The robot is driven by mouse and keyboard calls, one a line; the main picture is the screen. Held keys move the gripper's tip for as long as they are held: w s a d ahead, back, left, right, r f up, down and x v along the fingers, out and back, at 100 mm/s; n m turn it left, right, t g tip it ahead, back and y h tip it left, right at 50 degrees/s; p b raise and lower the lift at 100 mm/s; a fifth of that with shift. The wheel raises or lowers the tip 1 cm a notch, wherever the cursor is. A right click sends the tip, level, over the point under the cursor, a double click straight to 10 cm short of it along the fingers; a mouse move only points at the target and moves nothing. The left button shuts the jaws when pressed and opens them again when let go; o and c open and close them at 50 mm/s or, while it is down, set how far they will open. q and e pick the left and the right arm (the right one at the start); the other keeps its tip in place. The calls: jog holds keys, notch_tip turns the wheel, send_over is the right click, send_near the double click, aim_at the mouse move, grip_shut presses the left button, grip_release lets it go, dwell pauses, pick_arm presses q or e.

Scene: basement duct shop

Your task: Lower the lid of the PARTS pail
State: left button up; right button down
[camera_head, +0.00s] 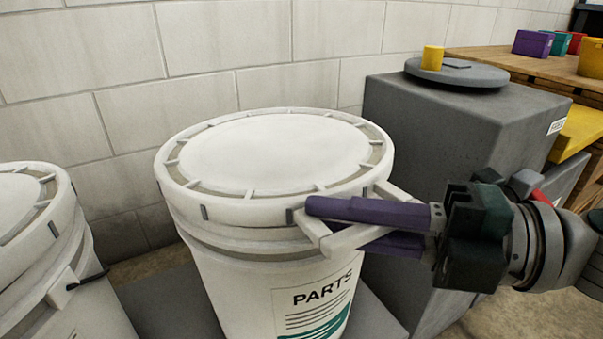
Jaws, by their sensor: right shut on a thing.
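The PARTS pail (245,276) is a white bucket standing in the middle, with a PARTS label on its front. Its white lid (275,153) lies flat across the pail's top, and from here I see no open gap under it. A white handle (345,239) juts from the lid's rim at the front right. My right gripper (318,222) comes in from the right; its purple fingers are shut on this handle, one above and one partly hidden below it. My left gripper is not in view.
A second white pail (62,290) stands close by at the left edge. A grey box (450,125) with a round top disc (457,73) and a yellow cylinder (432,57) stands right behind. A wooden bench (520,68) holds coloured bins. A block wall (220,50) closes the back.

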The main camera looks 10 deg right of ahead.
jog(key=w+a+r+m+g+h+p, duration=0.1)
jog(key=w+r+p, duration=0.1)
jog(key=r+p, duration=0.6)
jog(key=w+r+m+g+h+p, duration=0.1)
jog(key=w+r+p, duration=0.2)
jog(key=r+p, duration=0.5)
jog(key=p, duration=0.5)
jog(key=shift+a+m, duration=0.3)
jog(key=shift+a, duration=0.05)
jog(key=c, duration=0.8)
grip_release()
jog(key=shift+c, duration=0.2)
